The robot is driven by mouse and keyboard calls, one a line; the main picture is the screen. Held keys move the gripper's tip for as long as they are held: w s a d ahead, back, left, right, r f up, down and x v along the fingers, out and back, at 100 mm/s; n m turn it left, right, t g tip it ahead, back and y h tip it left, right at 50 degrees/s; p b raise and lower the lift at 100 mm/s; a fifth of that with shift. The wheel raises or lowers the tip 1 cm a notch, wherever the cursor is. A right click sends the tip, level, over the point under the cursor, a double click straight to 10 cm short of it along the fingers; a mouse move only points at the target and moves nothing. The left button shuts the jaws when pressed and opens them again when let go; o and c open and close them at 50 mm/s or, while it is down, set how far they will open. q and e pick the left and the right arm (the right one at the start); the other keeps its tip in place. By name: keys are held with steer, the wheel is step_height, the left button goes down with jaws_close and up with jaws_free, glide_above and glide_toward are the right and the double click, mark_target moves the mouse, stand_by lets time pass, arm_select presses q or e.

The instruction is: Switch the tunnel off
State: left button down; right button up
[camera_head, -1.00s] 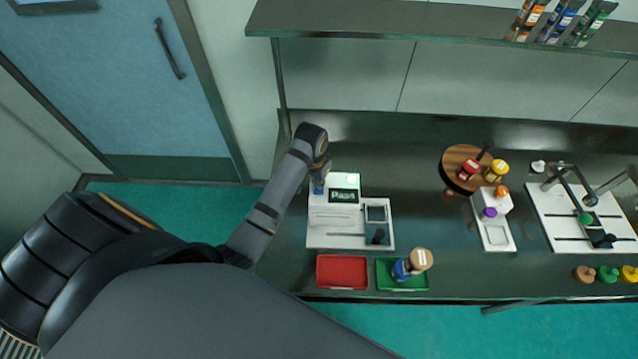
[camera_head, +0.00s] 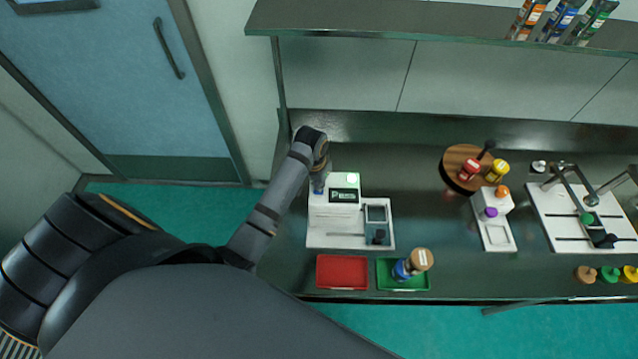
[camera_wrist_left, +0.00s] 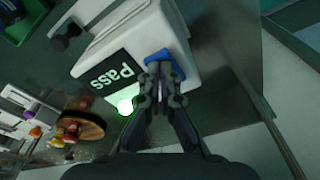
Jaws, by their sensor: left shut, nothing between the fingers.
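The tunnel is a white box-shaped machine (camera_head: 330,210) at the left end of the counter. Its dark display (camera_head: 344,195) bears pale writing, which reads "Pass" in the left wrist view (camera_wrist_left: 115,76). A green lamp (camera_wrist_left: 125,106) glows beside the display. A blue button (camera_wrist_left: 158,58) sits on top of the tunnel. My left gripper (camera_wrist_left: 160,78) is shut and empty, its fingertips at the blue button and partly covering it. I cannot tell whether they press it. In the head view the left gripper (camera_head: 321,174) points down at the tunnel's top left. My right gripper is out of view.
A red tray (camera_head: 342,284) and a green tray (camera_head: 416,286) with a blue, brown-capped jar (camera_head: 402,266) stand in front of the tunnel. A round wooden stand (camera_head: 453,165) and other devices stand to the right. A shelf (camera_head: 400,22) runs above. The counter between is clear.

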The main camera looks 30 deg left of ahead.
arm_select(q)
steer(key=shift+f, duration=0.4)
step_height(320, 180, up, 3)
steer(key=shift+f+p, duration=0.1)
steer(key=shift+p, duration=0.75)
steer(key=shift+r, duration=2.15)
steer(key=shift+s, duration=0.1)
